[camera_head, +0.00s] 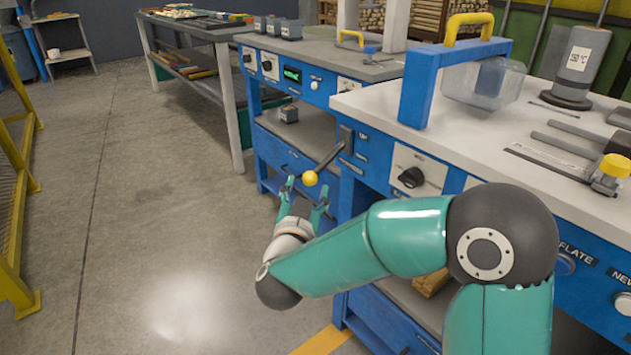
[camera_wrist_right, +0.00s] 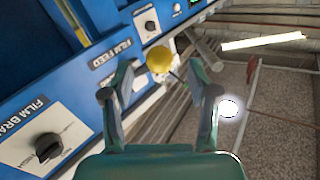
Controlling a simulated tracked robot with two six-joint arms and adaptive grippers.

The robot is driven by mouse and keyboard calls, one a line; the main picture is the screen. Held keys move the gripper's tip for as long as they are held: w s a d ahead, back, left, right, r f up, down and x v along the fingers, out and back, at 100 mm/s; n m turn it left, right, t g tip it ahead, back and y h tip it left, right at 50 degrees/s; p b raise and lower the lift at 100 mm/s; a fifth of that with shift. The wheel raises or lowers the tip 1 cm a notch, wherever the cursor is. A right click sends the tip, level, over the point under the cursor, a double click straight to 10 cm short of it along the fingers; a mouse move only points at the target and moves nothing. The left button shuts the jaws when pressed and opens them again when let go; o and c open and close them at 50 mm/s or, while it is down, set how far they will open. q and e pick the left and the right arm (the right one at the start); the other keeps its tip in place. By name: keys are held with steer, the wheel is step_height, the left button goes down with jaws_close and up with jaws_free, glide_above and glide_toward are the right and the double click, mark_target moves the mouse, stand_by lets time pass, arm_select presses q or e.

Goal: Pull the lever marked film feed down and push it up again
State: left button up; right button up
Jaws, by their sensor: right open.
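The film feed lever has a dark rod (camera_head: 328,158) with a yellow ball knob (camera_head: 310,178) and sticks out from the front of the blue bench. In the right wrist view the knob (camera_wrist_right: 160,59) shows just beyond the fingertips, between them in the picture, near the FILM FEED label (camera_wrist_right: 111,54). My right gripper (camera_head: 304,188) is open, with its two fingers pointing up towards the knob. It also shows in the right wrist view (camera_wrist_right: 163,82), with a clear gap between its fingers. I cannot tell whether a finger touches the knob. My left gripper is in neither view.
A dark rotary knob (camera_head: 411,177) is on the bench front right of the lever. A blue frame with a yellow handle (camera_head: 468,22) stands on the bench top. A yellow fence (camera_head: 15,200) is at far left. The floor (camera_head: 150,200) between is clear.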

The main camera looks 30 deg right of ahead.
mark_target(308, 184)
steer(key=shift+b+x, duration=0.3)
steer(key=shift+x, duration=2)
jaws_close()
